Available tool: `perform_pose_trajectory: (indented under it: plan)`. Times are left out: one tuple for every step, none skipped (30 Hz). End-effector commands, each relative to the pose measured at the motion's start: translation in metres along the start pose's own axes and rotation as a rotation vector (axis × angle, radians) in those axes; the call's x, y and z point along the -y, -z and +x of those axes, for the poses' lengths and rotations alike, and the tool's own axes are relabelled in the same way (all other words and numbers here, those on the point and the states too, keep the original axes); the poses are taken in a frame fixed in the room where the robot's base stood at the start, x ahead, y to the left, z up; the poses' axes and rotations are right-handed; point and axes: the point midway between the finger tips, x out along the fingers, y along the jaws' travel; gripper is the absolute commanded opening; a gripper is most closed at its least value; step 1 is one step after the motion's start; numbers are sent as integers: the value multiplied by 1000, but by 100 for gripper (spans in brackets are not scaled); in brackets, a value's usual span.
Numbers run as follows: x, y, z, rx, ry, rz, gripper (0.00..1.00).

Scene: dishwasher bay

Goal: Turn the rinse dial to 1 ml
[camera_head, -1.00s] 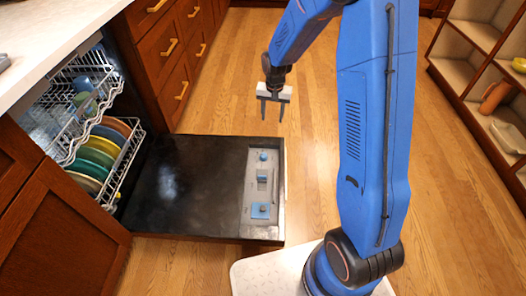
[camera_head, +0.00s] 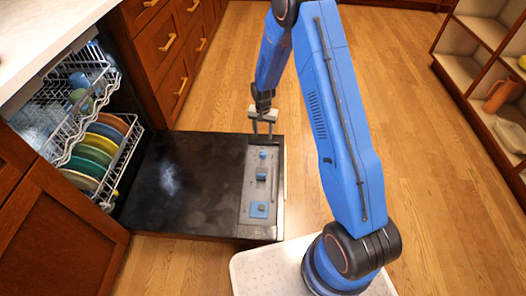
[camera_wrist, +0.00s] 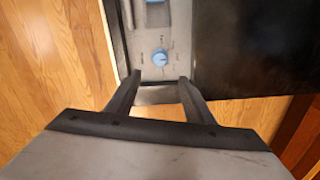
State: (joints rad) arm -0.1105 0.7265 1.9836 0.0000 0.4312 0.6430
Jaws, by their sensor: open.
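The rinse dial is most likely the small round blue knob (camera_head: 263,155) at the far end of the grey panel (camera_head: 248,190) on the open dishwasher door (camera_head: 185,185). In the wrist view the blue dial (camera_wrist: 159,57) shows between and beyond my fingertips, with tiny marks around it that I cannot read. My gripper (camera_head: 263,132) is open and empty, pointing down near the far edge of the door. In the wrist view my gripper (camera_wrist: 157,80) has its two dark fingers apart, not touching the dial.
A blue latch-like part (camera_head: 261,174) and a blue square (camera_head: 260,210) sit on the same panel. The lower rack (camera_head: 125,165) holds several coloured plates. Wooden drawers (camera_head: 165,50) stand behind the door. Open shelves (camera_head: 470,70) are at the right, with clear floor between.

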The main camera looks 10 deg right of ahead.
Motion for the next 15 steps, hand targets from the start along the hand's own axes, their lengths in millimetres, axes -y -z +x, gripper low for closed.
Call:
perform_pose_trajectory:
  plan:
    - [0,-1,10,3,-2,0,48]
    - [-1,-1,15,3,-2,0,48]
    - [-1,-1,22,3,-2,0,48]
    - [-1,-1,27,2,-2,0,48]
    - [-1,-1,32,3,-2,0,48]
    - [-1,-1,39,3,-2,0,48]
    - [-1,-1,44,3,-2,0,48]
    - [-1,-1,48,2,-2,0,48]
    - [-1,-1,55,3,-2,0,48]
    - [-1,-1,60,3,-2,0,48]
    - [-1,-1,65,3,-2,0,48]
    - [-1,-1,71,2,-2,0,48]
    - [-1,-1,76,3,-2,0,48]
    - [-1,-1,82,3,-2,0,48]
    - [-1,-1,88,2,-2,0,48]
